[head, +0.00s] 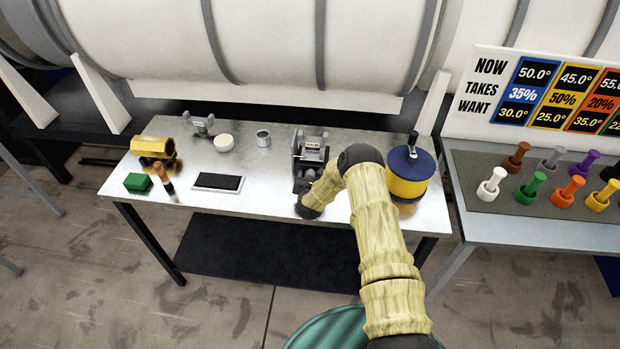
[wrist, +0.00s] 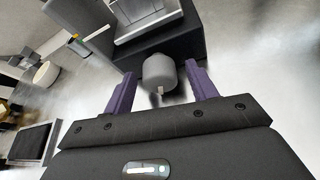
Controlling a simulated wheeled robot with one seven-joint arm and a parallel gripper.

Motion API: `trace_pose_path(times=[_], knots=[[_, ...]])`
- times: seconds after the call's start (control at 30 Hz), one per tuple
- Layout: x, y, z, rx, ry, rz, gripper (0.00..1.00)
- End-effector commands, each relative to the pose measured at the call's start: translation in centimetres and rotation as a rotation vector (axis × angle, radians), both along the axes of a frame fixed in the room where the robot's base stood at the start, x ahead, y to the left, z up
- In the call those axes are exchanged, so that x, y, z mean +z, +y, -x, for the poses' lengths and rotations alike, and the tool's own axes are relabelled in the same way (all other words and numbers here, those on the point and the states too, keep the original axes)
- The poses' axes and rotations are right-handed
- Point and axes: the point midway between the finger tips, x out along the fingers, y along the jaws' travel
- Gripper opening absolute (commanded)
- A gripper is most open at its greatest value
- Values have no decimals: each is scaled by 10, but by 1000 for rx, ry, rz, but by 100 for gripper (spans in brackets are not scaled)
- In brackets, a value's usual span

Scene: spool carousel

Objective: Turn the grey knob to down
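The grey knob (wrist: 160,72) sticks out from the dark front of a boxy device (wrist: 160,42) in the wrist view. A small pale mark shows on its edge nearest my gripper. My gripper (wrist: 162,80) is open, with one purple finger on each side of the knob. Narrow gaps seem to separate the fingers from it. In the head view the grey device (head: 311,146) stands on the metal table, with my gripper (head: 302,187) low at its front. The knob is hidden there.
The metal table (head: 260,190) also holds a yellow drum with a blue lid (head: 408,178), a black pad (head: 218,182), a white bowl (head: 224,142), a grey cup (head: 263,138), a green block (head: 138,182) and a yellow cylinder (head: 152,147). A pegboard table (head: 540,215) stands right.

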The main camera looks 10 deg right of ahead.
Motion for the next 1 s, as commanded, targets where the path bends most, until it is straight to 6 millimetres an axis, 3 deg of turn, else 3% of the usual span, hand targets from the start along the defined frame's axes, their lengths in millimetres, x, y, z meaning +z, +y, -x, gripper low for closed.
trace_pose_path(times=[0.03,0.2,0.23,0.67,1.0], knots=[[0,0,0,0,0,0,48],[0,0,0,0,0,0,14],[0,0,0,0,0,0,13],[-2,0,0,1,22,71,13],[-3,2,-1,1,88,278,13]])
